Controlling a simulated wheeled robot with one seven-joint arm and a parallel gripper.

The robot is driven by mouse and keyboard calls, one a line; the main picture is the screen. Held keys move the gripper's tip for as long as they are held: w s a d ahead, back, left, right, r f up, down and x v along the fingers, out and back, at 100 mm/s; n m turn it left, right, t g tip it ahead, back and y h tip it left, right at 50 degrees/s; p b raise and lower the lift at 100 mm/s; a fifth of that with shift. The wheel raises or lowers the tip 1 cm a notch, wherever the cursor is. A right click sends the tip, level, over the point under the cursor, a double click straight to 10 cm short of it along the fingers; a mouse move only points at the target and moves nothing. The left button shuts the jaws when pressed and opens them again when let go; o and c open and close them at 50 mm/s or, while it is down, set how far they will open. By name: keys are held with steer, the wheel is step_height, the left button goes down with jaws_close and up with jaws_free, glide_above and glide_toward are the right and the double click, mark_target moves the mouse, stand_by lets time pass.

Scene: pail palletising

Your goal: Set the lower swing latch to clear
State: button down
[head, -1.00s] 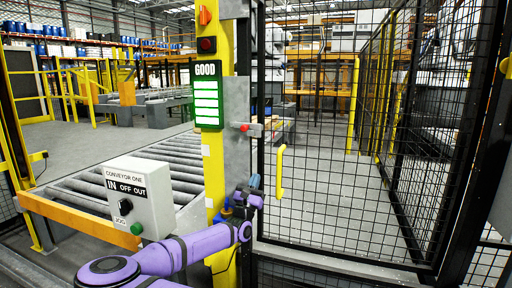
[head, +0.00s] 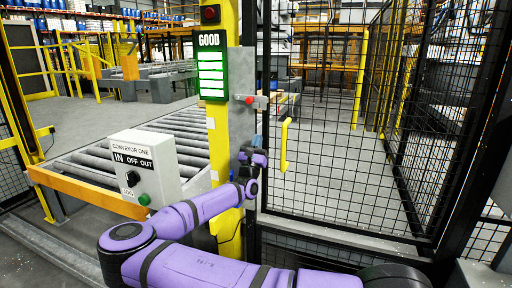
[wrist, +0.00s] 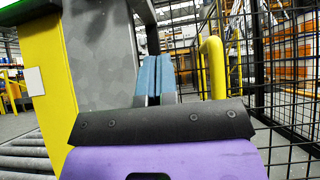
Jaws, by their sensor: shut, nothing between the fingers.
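My gripper (head: 257,140) is in front of the grey plate (head: 241,70) on the yellow post (head: 222,140), left of the yellow door handle (head: 285,146). Its blue fingers are shut together and empty in the wrist view (wrist: 155,72). A latch with a red knob (head: 257,102) sits on the plate above my gripper. I cannot make out a separate lower latch in either view; my wrist and arm cover the post's lower part. In the wrist view the grey plate (wrist: 105,50) is to the left of the fingers and the handle (wrist: 213,65) to the right.
A black mesh door (head: 340,180) fills the right side. A control box (head: 145,165) marked CONVEYOR ONE stands at the left, before a roller conveyor (head: 95,160). A green GOOD display (head: 210,65) hangs on the post. Open floor lies beyond the mesh.

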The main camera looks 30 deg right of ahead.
mark_target(248, 103)
step_height(248, 103, up, 8)
steer(key=w+d, duration=0.2)
steer(key=d, duration=0.1)
steer(key=shift+w+f, duration=0.15)
stand_by(0.3)
